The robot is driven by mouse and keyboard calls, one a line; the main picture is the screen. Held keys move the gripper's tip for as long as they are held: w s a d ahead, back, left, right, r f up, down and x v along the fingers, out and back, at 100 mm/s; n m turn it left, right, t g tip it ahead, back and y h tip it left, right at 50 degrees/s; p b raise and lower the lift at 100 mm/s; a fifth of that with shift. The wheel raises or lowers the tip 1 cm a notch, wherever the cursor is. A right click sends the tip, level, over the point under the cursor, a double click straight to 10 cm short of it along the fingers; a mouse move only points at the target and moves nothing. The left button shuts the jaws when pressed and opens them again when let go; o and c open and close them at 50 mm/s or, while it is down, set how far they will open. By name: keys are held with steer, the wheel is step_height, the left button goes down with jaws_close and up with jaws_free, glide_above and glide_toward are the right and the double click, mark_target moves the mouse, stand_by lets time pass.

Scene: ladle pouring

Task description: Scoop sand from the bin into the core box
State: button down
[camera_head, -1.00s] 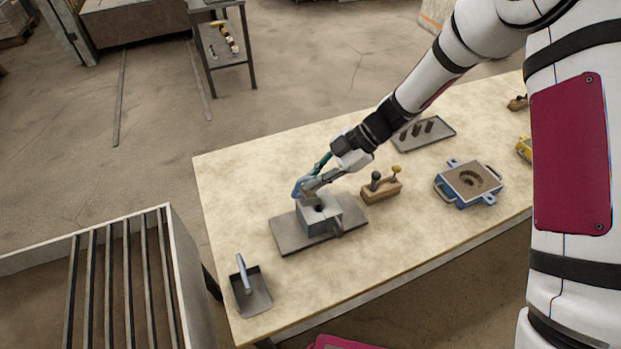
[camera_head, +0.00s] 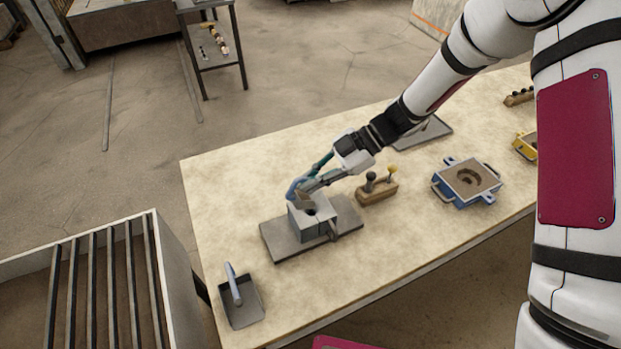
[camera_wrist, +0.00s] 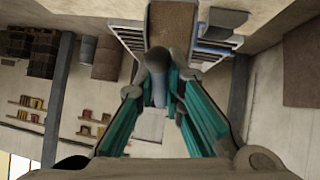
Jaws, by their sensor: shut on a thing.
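The core box (camera_head: 298,222) is a grey split block with a dark round hole in its top. It stands on a flat grey plate (camera_head: 283,243) on the table. My gripper (camera_head: 308,186) is just above the core box and shut on the blue handle of a scoop (camera_head: 295,187). The scoop's brownish head is low over the box top, close to the hole; I cannot tell whether it touches. The sand bin is not clearly identifiable.
A dustpan-like shovel (camera_head: 241,303) lies at the table's front left corner. A wooden block with two knobs (camera_head: 376,192) stands right of the core box. A blue moulding frame (camera_head: 451,193) is further right. A slatted crate (camera_head: 168,270) stands on the floor at left.

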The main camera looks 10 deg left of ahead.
steer(key=shift+w+d+f+g+y+b, duration=0.1)
steer(key=shift+w+d+g+y+b, duration=0.4)
steer(key=shift+b, duration=0.5)
steer(key=shift+y+b, duration=0.4)
steer(key=shift+w+d+f+b, duration=0.1)
steer(key=shift+w+d+b, duration=0.1)
steer(key=shift+b, duration=0.25)
steer(key=shift+g, duration=0.3)
steer(key=shift+w+d+m+y+b, duration=0.2)
steer(key=shift+d+m+y+b, duration=0.1)
steer(key=shift+y+b, duration=0.5)
steer(key=shift+w+f+g+b, duration=0.1)
steer(key=shift+g+b, duration=0.2)
steer(key=shift+b, duration=0.05)
steer(key=shift+d, duration=0.1)
steer(key=shift+w+d+f+y+b, duration=0.15)
steer(key=shift+y+b, duration=0.15)
steer(key=shift+b, duration=0.2)
